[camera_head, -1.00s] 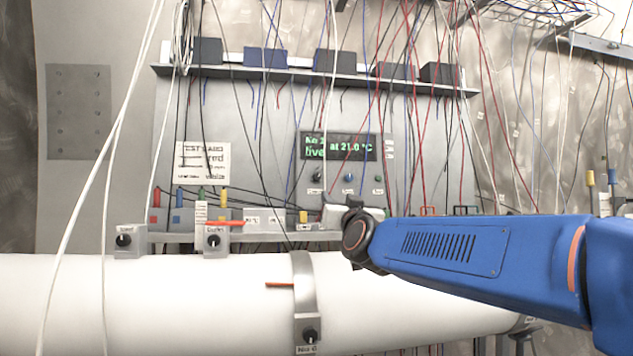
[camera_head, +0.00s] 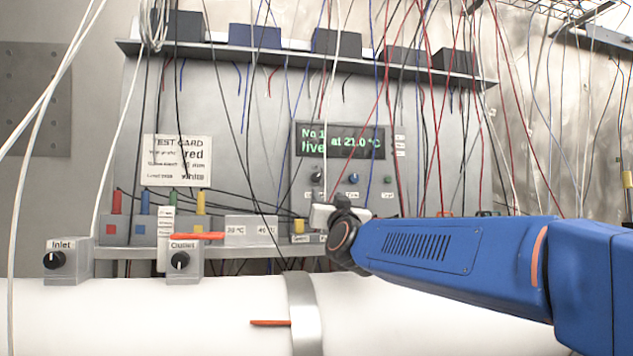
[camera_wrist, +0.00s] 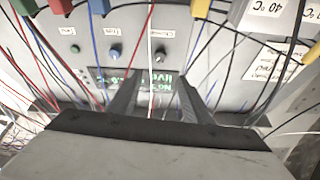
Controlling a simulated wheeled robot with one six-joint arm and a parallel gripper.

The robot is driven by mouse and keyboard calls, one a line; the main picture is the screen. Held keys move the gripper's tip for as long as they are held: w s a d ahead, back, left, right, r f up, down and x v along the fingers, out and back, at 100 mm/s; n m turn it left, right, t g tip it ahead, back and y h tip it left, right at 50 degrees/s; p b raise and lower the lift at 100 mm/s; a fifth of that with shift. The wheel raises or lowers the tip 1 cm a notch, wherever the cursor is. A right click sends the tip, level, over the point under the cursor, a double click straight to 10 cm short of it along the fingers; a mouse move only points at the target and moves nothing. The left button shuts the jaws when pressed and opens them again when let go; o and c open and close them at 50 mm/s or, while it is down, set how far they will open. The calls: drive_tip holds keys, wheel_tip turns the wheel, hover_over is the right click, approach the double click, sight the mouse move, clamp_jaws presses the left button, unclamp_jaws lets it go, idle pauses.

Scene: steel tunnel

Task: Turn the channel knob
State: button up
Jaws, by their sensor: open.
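The channel knob, dark with a pale pointer mark, is the leftmost of three small controls under the green-lettered display (camera_head: 340,141) in the head view (camera_head: 317,177). Its label is too small to read surely. In the wrist view, where the panel appears upside down, the knob (camera_wrist: 160,56) lies just beyond and between my fingertips, apparently untouched. My gripper (camera_wrist: 160,76) is open and empty, its two fingers pointing at the panel. In the head view the fingers are mostly hidden by my wrist, below the knob. The display reads "No 1 live at 21.0 °C".
A blue knob (camera_head: 353,179) and a green button (camera_head: 388,181) sit beside it. Loose wires hang across the panel front. Coloured plugs, a test card (camera_head: 177,160) and Inlet and Outlet (camera_head: 185,260) boxes are left. A white pipe (camera_head: 150,315) runs below.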

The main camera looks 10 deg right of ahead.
sight(317, 177)
drive_tip(key=x, duration=1.7)
drive_tip(key=shift+c, duration=0.4)
drive_tip(key=c, duration=1)
